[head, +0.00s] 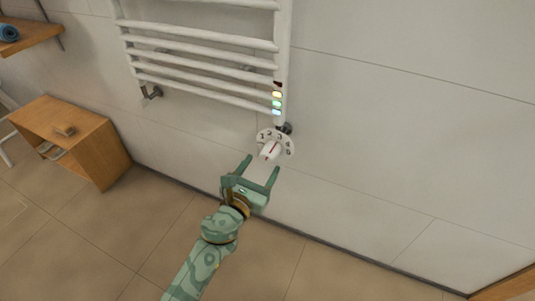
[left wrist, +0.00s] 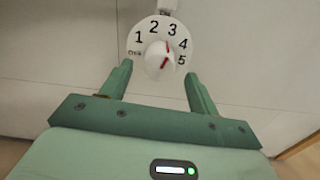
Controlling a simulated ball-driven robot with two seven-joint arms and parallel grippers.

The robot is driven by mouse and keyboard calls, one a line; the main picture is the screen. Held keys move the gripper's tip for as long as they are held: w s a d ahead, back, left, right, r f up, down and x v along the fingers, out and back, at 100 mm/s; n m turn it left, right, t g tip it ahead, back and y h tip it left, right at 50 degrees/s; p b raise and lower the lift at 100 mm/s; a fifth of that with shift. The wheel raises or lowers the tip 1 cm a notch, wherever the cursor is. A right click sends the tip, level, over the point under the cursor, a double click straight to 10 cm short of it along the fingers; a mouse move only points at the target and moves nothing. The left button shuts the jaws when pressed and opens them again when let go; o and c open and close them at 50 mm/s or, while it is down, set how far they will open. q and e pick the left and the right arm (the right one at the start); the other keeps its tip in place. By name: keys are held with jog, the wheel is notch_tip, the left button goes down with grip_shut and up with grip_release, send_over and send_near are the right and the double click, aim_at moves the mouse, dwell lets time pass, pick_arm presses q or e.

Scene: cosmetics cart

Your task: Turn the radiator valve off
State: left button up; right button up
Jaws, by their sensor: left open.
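The radiator valve is a white round dial (head: 287,136) low on the wall below the radiator's right end, numbered 1 to 5 with a smaller mark at its left. Its white knob (head: 270,150) carries a red line, which leans up and right, roughly between 3 and 4. In the left wrist view the dial (left wrist: 152,22) and knob (left wrist: 156,58) show just beyond the fingers. My left gripper (head: 261,164) is open, its fingers apart and pointing at the knob; it also shows in the left wrist view (left wrist: 158,68). Contact cannot be told. My right gripper is not in view.
The white towel radiator (head: 200,84) hangs above the valve, with small coloured lights at its lower right. A wooden box stool (head: 90,118) stands on the tiled floor at left. A shelf (head: 32,36) holds a rolled blue towel. The wall right of the valve is bare.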

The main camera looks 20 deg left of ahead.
aim_at(265, 161)
pick_arm(q)
jog(key=w, duration=0.5)
jog(key=shift+w+d+f, duration=0.1)
jog(key=shift+w, duration=0.1)
jog(key=shift+c, duration=0.3)
jog(key=c, duration=0.9)
